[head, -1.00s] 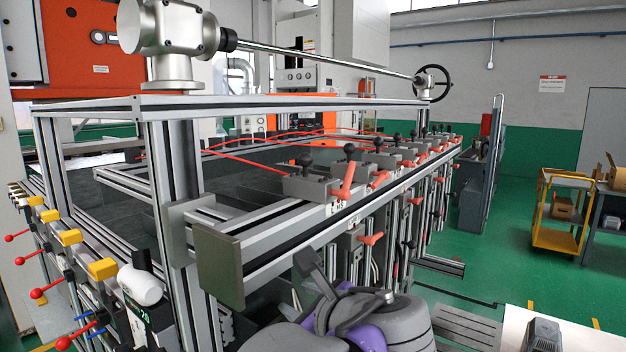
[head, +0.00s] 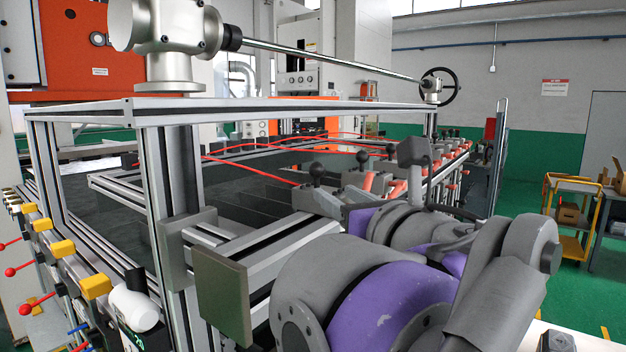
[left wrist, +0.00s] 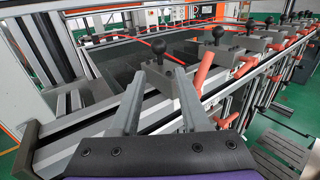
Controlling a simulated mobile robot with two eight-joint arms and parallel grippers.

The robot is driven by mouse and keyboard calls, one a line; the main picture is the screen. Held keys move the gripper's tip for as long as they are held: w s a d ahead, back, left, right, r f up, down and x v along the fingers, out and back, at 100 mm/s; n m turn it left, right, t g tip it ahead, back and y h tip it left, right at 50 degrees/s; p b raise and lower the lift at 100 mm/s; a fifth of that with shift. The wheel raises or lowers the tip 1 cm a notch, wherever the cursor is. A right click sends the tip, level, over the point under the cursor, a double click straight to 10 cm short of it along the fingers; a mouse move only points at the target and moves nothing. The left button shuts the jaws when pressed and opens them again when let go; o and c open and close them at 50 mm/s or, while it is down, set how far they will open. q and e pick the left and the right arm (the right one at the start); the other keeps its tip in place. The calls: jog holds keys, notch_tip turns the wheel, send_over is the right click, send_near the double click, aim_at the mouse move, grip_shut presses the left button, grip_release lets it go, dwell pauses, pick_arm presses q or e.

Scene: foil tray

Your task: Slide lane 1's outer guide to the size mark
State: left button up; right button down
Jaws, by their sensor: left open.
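Grey guide blocks with black ball knobs and red levers sit in a row along an aluminium rail. The nearest guide block (left wrist: 160,88) shows in the left wrist view, with its knob (left wrist: 157,46) standing up; it also shows in the head view (head: 318,203). I cannot read a lane number or size mark. My left gripper (left wrist: 159,73) is open and empty, its two grey fingers apart, pointing at the nearest block with the tips on either side of it in the picture. Contact cannot be told. In the head view my grey and purple left arm hides much of the rail. My right gripper is not in view.
Further guide blocks (left wrist: 255,43) and red levers (left wrist: 204,68) stand close on the right. The rail's end plate (head: 222,292) is at the near left. A frame post (head: 172,200) and upper beam (head: 290,112) enclose the tray area. A yellow cart (head: 562,240) stands far right.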

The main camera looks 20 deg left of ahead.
aim_at(318, 180)
pick_arm(q)
jog(key=x, duration=0.9)
jog(key=shift+a+p, duration=0.1)
jog(key=shift+p, duration=0.25)
jog(key=shift+w, duration=0.1)
grip_shut()
jog(key=shift+r, duration=0.2)
dwell(0.6)
